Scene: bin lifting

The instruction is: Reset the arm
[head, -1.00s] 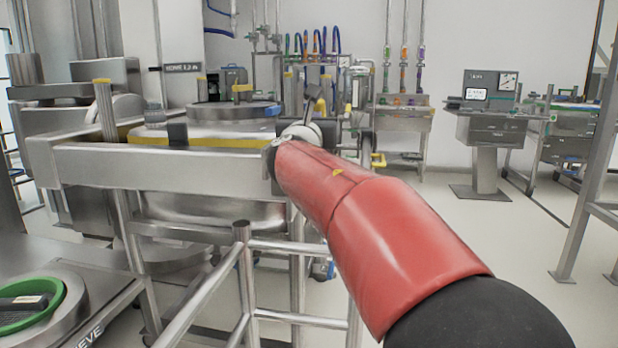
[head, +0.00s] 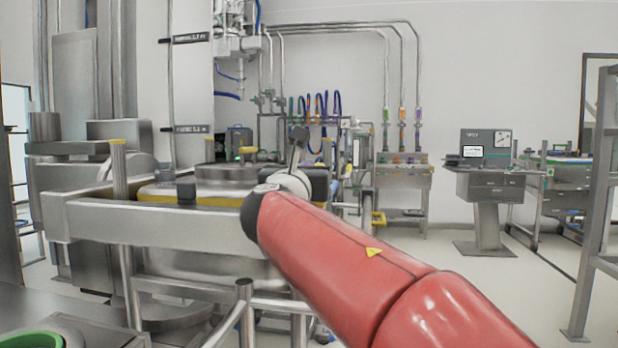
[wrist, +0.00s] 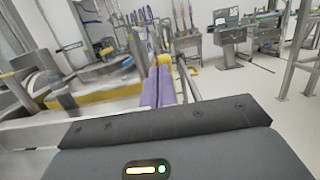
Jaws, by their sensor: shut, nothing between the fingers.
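My red arm reaches up and away from the lower right of the head view. Its far end, with my gripper (head: 298,142), is small there and partly hidden behind the wrist. In the wrist view my gripper (wrist: 158,75) shows two purple fingers side by side, shut with nothing between them. They point forward over the side of the steel machine, apart from anything I can make out.
A steel machine frame (head: 150,220) with a yellow-edged vessel (head: 222,200) stands left of the arm. Steel railings (head: 247,310) are in front. A console (head: 487,165) stands at the back right. Open floor (head: 500,290) lies right of the arm.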

